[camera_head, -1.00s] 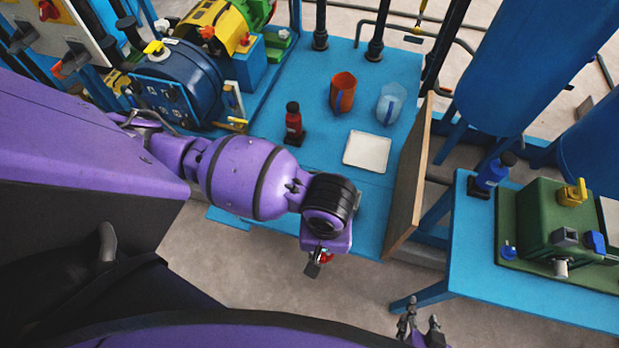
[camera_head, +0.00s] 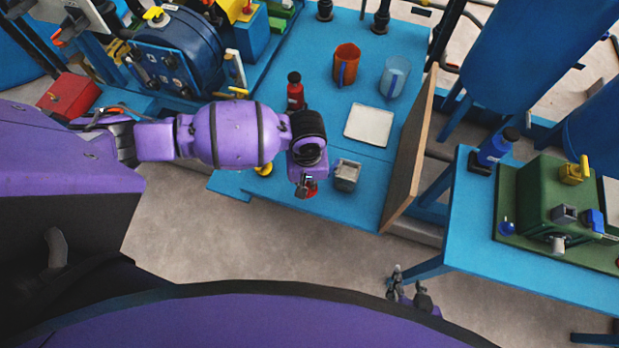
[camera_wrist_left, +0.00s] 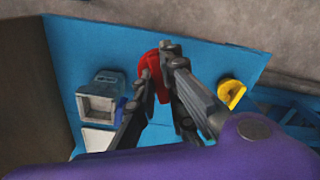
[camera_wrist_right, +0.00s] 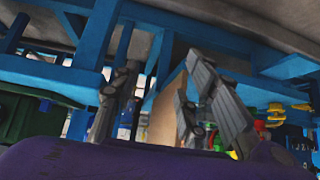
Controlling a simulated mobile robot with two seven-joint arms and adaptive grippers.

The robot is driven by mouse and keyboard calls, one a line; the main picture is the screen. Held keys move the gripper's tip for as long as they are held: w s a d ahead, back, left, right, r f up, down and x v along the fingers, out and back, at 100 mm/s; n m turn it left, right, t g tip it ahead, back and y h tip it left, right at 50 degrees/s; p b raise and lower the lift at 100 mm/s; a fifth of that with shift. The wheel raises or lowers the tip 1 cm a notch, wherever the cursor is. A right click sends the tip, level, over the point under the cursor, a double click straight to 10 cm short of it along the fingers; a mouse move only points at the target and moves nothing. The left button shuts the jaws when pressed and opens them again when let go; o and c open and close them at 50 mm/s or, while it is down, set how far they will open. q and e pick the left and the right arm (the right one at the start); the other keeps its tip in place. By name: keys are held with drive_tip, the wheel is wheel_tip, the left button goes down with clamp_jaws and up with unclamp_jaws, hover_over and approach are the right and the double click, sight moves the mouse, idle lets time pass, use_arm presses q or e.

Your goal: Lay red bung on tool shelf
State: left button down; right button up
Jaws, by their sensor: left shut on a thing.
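My left gripper (camera_head: 307,190) is shut on the red bung (camera_wrist_left: 157,75), which shows between the fingertips in the left wrist view. In the head view only a little of the red bung (camera_head: 311,186) shows beneath my wrist. The gripper is over the front part of a blue bench top (camera_head: 300,203); whether the bung touches it cannot be told. No surface is clearly marked as the tool shelf. My right gripper (camera_head: 408,288) is low, left of the right-hand blue table; its fingers stand apart and empty in the right wrist view (camera_wrist_right: 160,90).
A grey open box (camera_head: 347,174) stands just right of my left gripper. A yellow thing (camera_head: 263,169) is to its left. Behind are a red bottle (camera_head: 295,92), a white tray (camera_head: 369,125), an orange mug (camera_head: 346,65) and a clear mug (camera_head: 394,77). A wooden board (camera_head: 408,155) edges the bench.

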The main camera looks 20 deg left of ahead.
use_arm(q)
drive_tip(key=w+f, duration=0.1)
drive_tip(key=f, duration=0.2)
drive_tip(key=w+f, duration=0.1)
drive_tip(key=shift+w+a+f+b, duration=0.2)
drive_tip(key=shift+w+a+b, duration=0.1)
drive_tip(key=shift+b, duration=0.1)
drive_tip(key=shift+w+f, duration=0.3)
drive_tip(key=shift+w, duration=0.05)
wheel_tip(320, 180, down, 3)
drive_tip(key=shift+w+a+f+b, duration=0.1)
drive_tip(key=shift+b, duration=0.25)
use_arm(e)
drive_tip(key=shift+w+d+f, duration=0.2)
drive_tip(key=shift+d+f, duration=0.2)
drive_tip(key=shift+f, duration=0.15)
use_arm(q)
drive_tip(key=shift+f, duration=0.1)
drive_tip(key=c, duration=1.8)
unclamp_jaws()
use_arm(e)
drive_tip(key=shift+s, duration=0.1)
drive_tip(key=shift+a, duration=0.1)
